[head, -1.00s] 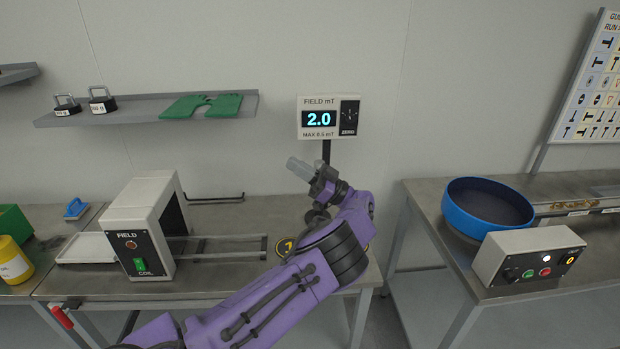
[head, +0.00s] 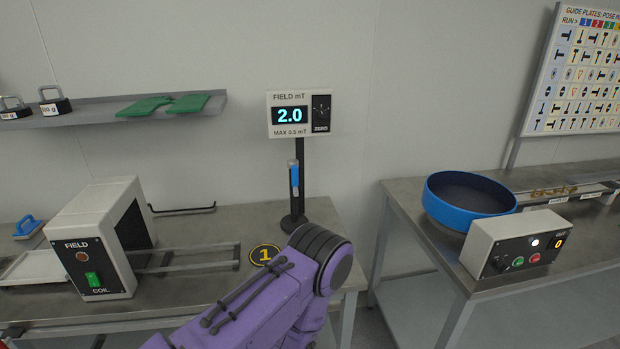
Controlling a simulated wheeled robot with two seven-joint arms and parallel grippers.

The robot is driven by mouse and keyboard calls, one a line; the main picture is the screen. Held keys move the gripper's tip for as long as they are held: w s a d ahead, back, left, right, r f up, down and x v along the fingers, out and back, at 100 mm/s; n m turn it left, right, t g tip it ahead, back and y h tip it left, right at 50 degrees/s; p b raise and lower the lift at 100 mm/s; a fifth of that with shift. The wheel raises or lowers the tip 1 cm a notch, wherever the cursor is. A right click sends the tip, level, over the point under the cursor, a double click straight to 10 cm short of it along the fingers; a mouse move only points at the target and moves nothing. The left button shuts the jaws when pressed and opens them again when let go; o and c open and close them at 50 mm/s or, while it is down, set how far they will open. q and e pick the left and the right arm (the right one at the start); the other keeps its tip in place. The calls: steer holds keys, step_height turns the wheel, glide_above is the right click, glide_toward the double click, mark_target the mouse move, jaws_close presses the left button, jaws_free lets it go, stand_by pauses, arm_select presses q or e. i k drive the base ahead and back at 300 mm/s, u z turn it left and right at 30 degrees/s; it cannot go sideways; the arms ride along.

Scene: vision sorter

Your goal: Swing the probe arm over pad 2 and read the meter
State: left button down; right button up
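The field meter (head: 298,114) stands on a dark post and its display reads 2.0. Its label says MAX 0.5 mT, and a ZERO knob is on its right side. A blue and white probe piece (head: 294,178) hangs upright at the post, above the round base. Pad 1, a black and yellow disc (head: 264,254), lies on the bench. I see no pad 2; my purple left arm covers part of the bench front. That arm comes in from the lower left, but its gripper is out of sight. My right gripper is not in view.
The coil box (head: 93,245) stands at the left with a rail (head: 190,256) running from it towards pad 1. A shelf (head: 110,110) holds weights and green gloves. At the right, another bench (head: 408,204) carries a blue bowl (head: 470,203) and a control box (head: 515,246).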

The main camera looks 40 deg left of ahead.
mark_target(292, 164)
steer(key=z, duration=1.3)
steer(key=k, duration=1)
steer(key=u, duration=1.85)
